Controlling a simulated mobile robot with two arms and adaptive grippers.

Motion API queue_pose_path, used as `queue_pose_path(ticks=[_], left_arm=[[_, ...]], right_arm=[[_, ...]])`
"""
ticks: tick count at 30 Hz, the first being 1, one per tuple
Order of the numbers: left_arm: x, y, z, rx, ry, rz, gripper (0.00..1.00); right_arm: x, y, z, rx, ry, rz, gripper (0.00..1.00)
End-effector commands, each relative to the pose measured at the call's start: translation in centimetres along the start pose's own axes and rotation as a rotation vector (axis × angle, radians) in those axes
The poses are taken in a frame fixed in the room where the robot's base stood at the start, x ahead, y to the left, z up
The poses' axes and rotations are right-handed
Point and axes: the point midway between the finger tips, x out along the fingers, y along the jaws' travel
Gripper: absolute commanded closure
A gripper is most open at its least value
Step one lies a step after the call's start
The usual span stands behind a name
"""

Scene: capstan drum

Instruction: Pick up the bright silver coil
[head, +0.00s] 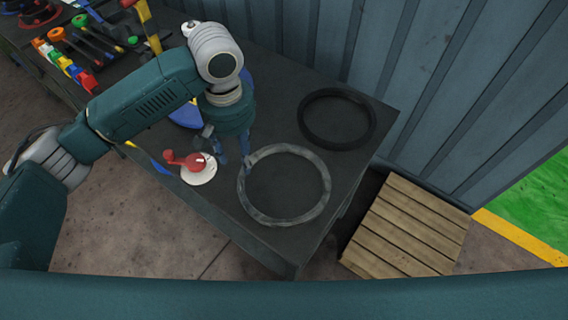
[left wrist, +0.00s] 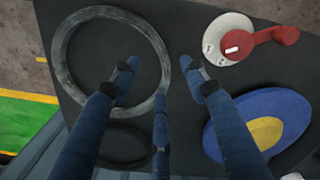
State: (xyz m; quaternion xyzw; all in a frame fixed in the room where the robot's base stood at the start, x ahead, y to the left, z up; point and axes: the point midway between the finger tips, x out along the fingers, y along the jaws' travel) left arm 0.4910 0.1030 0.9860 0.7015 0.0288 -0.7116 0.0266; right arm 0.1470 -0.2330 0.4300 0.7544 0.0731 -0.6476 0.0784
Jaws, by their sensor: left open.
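The bright silver coil (head: 285,221) is a grey ring lying flat on the dark table, near its front right end. My left gripper (head: 233,160) is above the table at the coil's upper left edge, fingers pointing down. In the left wrist view the coil (left wrist: 58,58) fills the upper left. The spread fingers of my left gripper (left wrist: 163,75) straddle the line of its rim there, open and holding nothing. Whether a finger touches the coil I cannot tell. My right gripper is not in view.
A black ring (head: 303,122) lies behind the coil. A red crank on a white disc (head: 200,175) stands left of the coil, and a blue and yellow disc (left wrist: 240,125) lies near the gripper. A wooden pallet (head: 408,230) is on the floor at right; a corrugated wall (head: 420,70) rises behind.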

Motion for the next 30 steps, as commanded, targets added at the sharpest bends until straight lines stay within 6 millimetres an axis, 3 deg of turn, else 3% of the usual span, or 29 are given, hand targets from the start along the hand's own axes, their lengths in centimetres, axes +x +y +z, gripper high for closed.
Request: queue_pose_path(ticks=[2, 6, 9, 11, 14, 18, 21, 25, 30], left_arm=[[1.4, -0.1, 0.2, 0.002, -0.006, -0.002, 0.55], [3.5, 0.0, 0.1, 0.002, -0.003, 0.0, 0.55], [4.3, 0.1, 0.1, 0.003, -0.001, 0.002, 0.55], [4.6, 0.0, 0.1, 0.003, -0.001, 0.001, 0.55], [5.5, 0.0, 0.1, 0.002, -0.001, 0.0, 0.55], [7.7, -0.1, 0.3, 0.004, -0.002, -0.001, 0.55], [9.1, 0.0, 0.3, 0.004, -0.001, 0.001, 0.55], [9.8, 0.1, 0.2, 0.005, 0.001, 0.002, 0.55], [9.8, 0.1, 0.2, 0.005, 0.002, 0.003, 0.55]], right_arm=[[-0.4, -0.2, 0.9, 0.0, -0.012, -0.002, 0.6], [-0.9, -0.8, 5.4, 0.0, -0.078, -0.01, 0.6], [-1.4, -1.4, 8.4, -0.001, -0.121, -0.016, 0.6], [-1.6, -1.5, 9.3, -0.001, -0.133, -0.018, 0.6], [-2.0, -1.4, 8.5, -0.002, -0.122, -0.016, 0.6], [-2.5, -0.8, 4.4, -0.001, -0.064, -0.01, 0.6], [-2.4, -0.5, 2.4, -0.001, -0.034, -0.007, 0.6], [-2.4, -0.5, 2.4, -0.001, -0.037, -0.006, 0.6], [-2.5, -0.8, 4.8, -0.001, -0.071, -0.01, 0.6]])
